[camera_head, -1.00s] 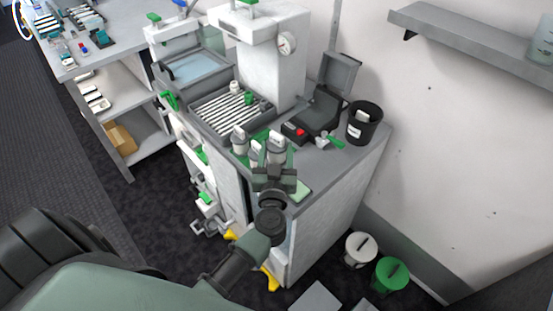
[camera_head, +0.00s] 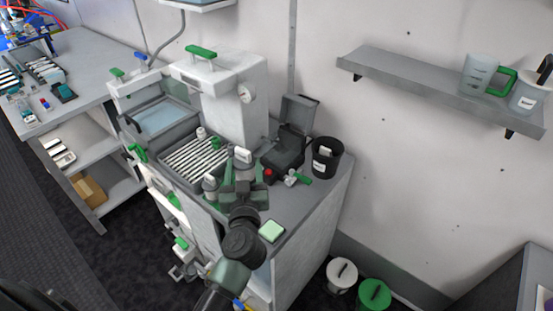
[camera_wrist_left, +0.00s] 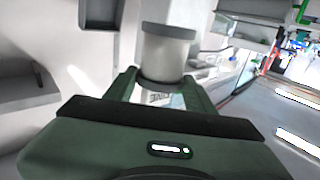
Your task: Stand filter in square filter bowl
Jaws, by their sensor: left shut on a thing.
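My left gripper (camera_head: 243,180) is shut on a pale grey-white cylindrical filter (camera_head: 243,157) and holds it upright above the front of the machine's worktop. A similar pale cylinder (camera_head: 210,182) stands just left of the gripper. A square open basin (camera_head: 168,118) with a bluish inside sits at the machine's back left. I cannot tell whether it is the square filter bowl. My right gripper is not in view.
A slatted tray (camera_head: 197,158) lies behind the gripper. A black device with a raised lid (camera_head: 290,140) and a black bin (camera_head: 326,157) stand to its right. A pale green pad (camera_head: 272,231) lies at the worktop's front corner. The machine's tall white column (camera_head: 235,100) rises behind.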

